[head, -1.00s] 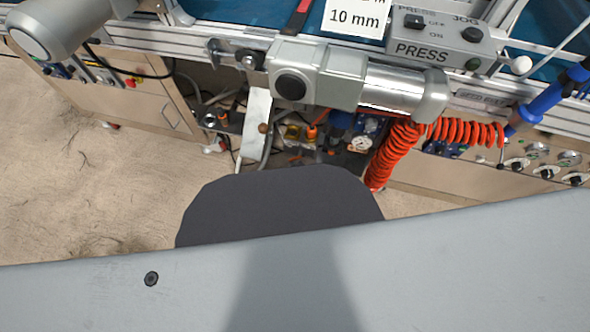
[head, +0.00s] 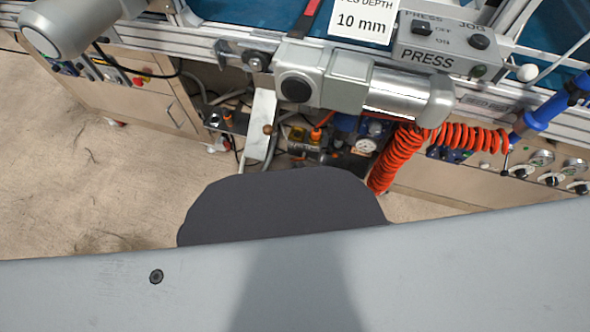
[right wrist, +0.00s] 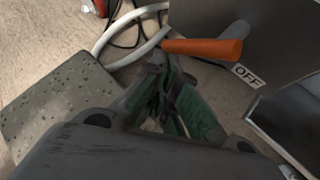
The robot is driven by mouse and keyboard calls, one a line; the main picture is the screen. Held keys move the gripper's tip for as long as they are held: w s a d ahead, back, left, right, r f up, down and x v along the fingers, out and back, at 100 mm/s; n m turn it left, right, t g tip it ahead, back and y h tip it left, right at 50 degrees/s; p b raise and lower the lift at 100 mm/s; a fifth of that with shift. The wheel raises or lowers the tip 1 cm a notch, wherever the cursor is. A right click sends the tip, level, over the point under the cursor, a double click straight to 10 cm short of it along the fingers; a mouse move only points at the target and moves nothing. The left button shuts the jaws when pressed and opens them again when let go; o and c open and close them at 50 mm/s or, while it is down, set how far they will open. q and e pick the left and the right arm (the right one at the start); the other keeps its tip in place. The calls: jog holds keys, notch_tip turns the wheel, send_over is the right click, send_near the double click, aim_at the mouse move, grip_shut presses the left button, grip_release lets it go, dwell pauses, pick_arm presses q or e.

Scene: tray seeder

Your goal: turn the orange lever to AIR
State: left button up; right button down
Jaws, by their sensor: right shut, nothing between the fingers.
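The orange lever (right wrist: 205,47) lies roughly level across the upper middle of the right wrist view, beside a dark grey box face. A white label reading OFF (right wrist: 246,76) is near its right end. No AIR label shows. My right gripper (right wrist: 168,75) is shut and empty, with its dark green-grey fingers just below the lever's left part in that view. I cannot tell whether they touch it. In the head view I cannot make out the lever or the right gripper clearly among the crowded fittings under the rail. My left gripper is not in view.
A white hose (right wrist: 118,35) curves left of the lever, and a speckled grey plate (right wrist: 60,112) lies at left. In the head view, a coiled orange hose (head: 395,160), a pressure gauge (head: 365,145) and a PRESS box (head: 440,48) crowd the machine. Floor at left is open.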

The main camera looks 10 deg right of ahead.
pick_arm(q)
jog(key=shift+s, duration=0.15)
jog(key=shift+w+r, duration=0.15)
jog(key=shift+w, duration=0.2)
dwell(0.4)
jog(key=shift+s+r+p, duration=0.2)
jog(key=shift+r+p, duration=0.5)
jog(key=shift+p, duration=0.1)
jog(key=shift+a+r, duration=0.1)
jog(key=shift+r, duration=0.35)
dwell(0.5)
